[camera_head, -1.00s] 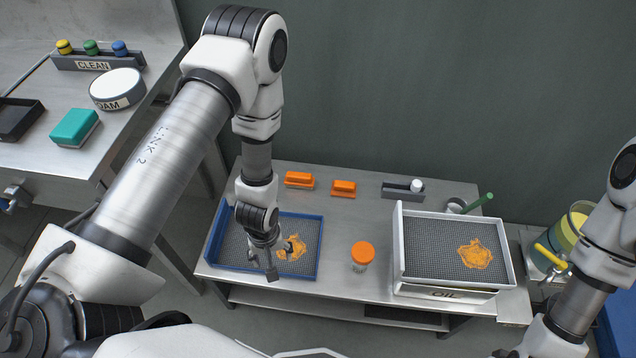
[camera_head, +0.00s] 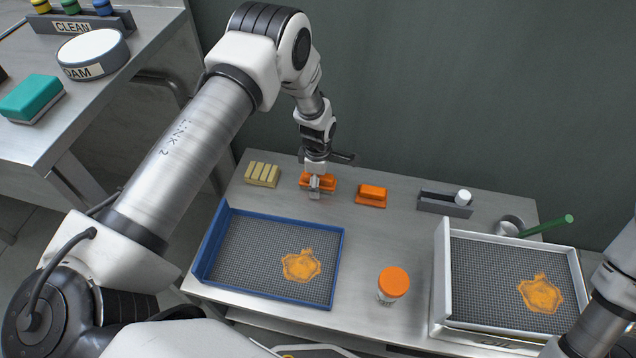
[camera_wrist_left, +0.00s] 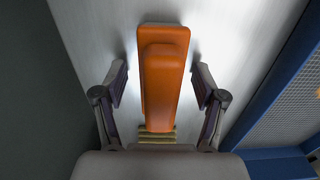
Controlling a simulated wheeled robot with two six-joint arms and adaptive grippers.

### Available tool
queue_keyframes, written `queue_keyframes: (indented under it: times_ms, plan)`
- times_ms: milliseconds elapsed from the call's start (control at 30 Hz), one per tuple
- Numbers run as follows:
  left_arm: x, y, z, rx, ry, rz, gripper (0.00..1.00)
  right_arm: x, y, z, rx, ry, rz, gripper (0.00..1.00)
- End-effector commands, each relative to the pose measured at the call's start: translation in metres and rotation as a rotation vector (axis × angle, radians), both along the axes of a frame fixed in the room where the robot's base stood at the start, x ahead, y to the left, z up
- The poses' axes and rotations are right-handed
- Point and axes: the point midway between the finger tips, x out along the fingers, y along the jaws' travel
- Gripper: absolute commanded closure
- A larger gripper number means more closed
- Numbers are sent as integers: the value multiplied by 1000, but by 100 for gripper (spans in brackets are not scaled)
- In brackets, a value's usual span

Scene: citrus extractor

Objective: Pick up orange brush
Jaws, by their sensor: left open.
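The orange brush (camera_head: 304,180) lies at the back of the steel table, a long orange block with a raised handle. A smaller orange block (camera_head: 371,195) lies to its right. My left gripper (camera_head: 316,186) is over the brush, pointing down, and partly hides it. In the left wrist view the brush (camera_wrist_left: 160,65) lies lengthwise between the two open fingers of the left gripper (camera_wrist_left: 161,82), with a gap on each side. My right arm shows at the right edge, but its gripper is out of view.
A blue-rimmed tray (camera_head: 340,262) with mesh and an orange patch is in front of the brush. A yellow ribbed block (camera_head: 262,174) sits close on its left. An orange-lidded jar (camera_head: 393,284) and a white tray (camera_head: 443,270) stand to the front right.

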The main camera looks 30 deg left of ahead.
Motion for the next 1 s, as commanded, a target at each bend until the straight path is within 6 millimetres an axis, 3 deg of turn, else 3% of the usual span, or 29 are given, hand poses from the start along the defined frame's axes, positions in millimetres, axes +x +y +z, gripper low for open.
queue_keyframes:
  times_ms: [133,300,733,1000]
  plan:
    - [0,0,1,0,-1,-1,33,0,0,1,0,0,0,60]
    - [0,0,1,0,0,-1,93,0,0,1,0,0,0,60]
    - [0,0,4,0,0,-2,95,0,0,2,0,0,0,60]
    - [1,0,35,0,-1,-2,95,0,0,11,0,0,0,60]
